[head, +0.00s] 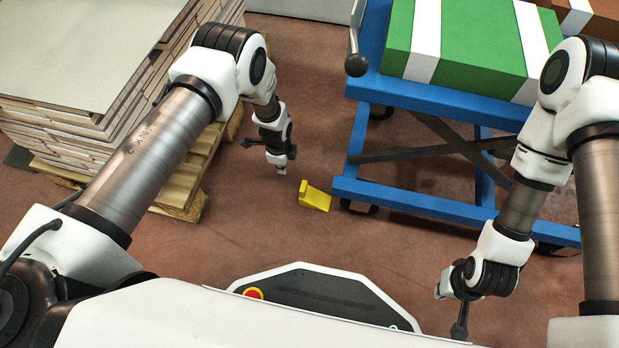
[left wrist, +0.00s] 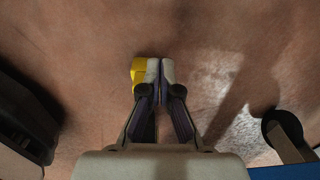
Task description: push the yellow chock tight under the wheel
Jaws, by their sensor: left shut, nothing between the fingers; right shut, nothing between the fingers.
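The yellow chock (head: 314,196) lies on the floor in the head view, left of a dark wheel (head: 346,203) under the blue cart's near left corner. A gap of floor shows between chock and wheel. My left gripper (head: 281,170) is shut and empty, pointing down just left of the chock. In the left wrist view the chock (left wrist: 138,73) shows beside the shut fingertips (left wrist: 160,70), partly hidden by them; I cannot tell whether they touch. My right gripper (head: 459,332) is shut and empty, low at the right, away from the chock.
The blue cart (head: 430,199) carries a green box (head: 455,40) with white bands. A wooden pallet (head: 185,200) with stacked boards stands at the left. A dark round part (left wrist: 283,130) shows right in the left wrist view.

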